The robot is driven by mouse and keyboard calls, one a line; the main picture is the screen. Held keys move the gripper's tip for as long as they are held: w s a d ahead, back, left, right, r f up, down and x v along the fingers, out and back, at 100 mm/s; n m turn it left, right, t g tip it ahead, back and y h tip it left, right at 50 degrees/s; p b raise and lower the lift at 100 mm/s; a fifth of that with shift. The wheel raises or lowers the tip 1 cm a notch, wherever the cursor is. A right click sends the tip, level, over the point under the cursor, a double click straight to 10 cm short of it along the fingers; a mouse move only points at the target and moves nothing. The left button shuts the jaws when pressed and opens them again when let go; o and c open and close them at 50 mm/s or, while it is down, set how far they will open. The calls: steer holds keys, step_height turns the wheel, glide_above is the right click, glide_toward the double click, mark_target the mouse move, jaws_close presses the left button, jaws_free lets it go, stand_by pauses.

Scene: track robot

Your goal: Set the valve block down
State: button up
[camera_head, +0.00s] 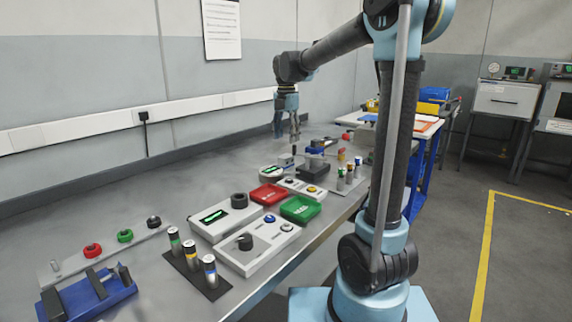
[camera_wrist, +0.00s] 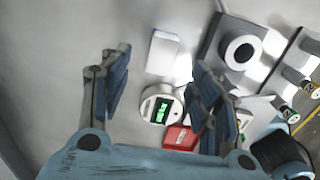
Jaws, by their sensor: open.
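My gripper (camera_head: 286,132) is open above the far part of the bench. In the wrist view my gripper (camera_wrist: 160,68) has its two fingers spread wide, with nothing held between them. A pale rectangular block (camera_wrist: 163,53) lies on the bench and shows between the fingertips, apart from both. It looks like the small block (camera_head: 285,160) below my gripper in the head view. I take it as the valve block, but cannot be certain. Its underside is hidden.
A round meter with a green display (camera_wrist: 160,109) and a red tray (camera_wrist: 181,138) are close to the block. A green tray (camera_head: 301,209) is nearer. The bench's wall side is clear.

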mark_target(286, 156)
step_height(286, 156, down, 5)
steer(key=shift+d+r, duration=0.1)
steer(key=shift+r, duration=0.05)
steer(key=shift+s+f, duration=0.2)
steer(key=shift+f, duration=1.2)
steer(key=shift+s+f, duration=0.15)
steer(key=shift+f, duration=1.25)
jaws_close()
